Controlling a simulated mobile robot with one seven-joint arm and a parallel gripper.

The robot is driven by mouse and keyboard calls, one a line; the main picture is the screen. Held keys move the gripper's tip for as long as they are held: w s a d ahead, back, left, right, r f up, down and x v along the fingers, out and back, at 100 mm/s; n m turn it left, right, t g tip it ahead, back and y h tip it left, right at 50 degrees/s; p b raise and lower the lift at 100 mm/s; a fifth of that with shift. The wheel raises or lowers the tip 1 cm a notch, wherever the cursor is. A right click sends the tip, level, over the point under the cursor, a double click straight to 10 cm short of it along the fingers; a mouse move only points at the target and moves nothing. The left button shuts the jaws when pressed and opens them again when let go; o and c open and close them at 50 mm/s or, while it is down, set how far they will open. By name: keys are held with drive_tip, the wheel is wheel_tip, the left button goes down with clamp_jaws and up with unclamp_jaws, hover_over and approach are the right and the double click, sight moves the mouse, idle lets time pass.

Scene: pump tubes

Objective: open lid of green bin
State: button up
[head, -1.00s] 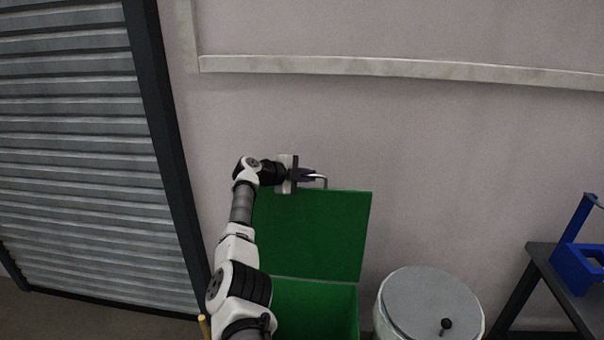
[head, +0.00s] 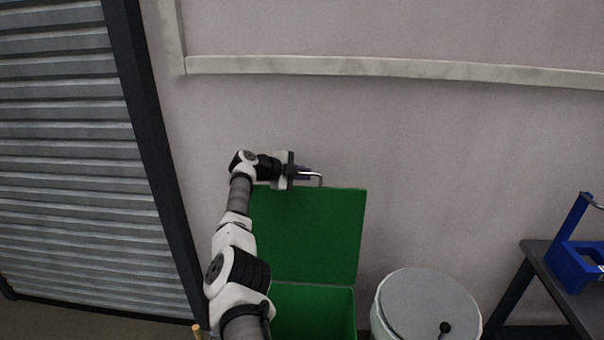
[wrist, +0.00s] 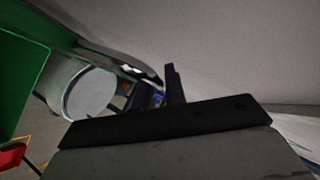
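The green bin (head: 312,310) stands low in the centre of the head view, partly hidden by my arm. Its green lid (head: 310,235) is raised, standing nearly upright with its inner face showing. A pale metal handle (head: 319,176) rises at the lid's top edge. My gripper (head: 303,172) is at the handle, to its left; contact is not clear. In the wrist view, dark finger parts (wrist: 173,85) show, but the gap between the fingers cannot be seen. Green panels of the bin or lid (wrist: 18,80) show at the left.
A round grey drum (head: 428,305) with a black knob stands right of the bin. Farther right, a dark table (head: 545,268) holds a blue caddy (head: 575,262). A plain wall (head: 420,150) is behind the lid. A slatted shutter (head: 65,170) is at the left.

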drive_tip(key=o, duration=0.4)
drive_tip(key=shift+w+d, duration=0.1)
drive_tip(key=shift+w, duration=0.35)
drive_tip(key=shift+s, duration=0.1)
drive_tip(key=shift+s+r, duration=0.1)
drive_tip(key=shift+s+a+r, duration=0.2)
drive_tip(key=shift+s+a, duration=0.1)
drive_tip(key=shift+a, duration=0.35)
drive_tip(key=b+v, duration=0.4)
drive_tip(key=v, duration=0.8)
drive_tip(key=shift+s+r, duration=0.2)
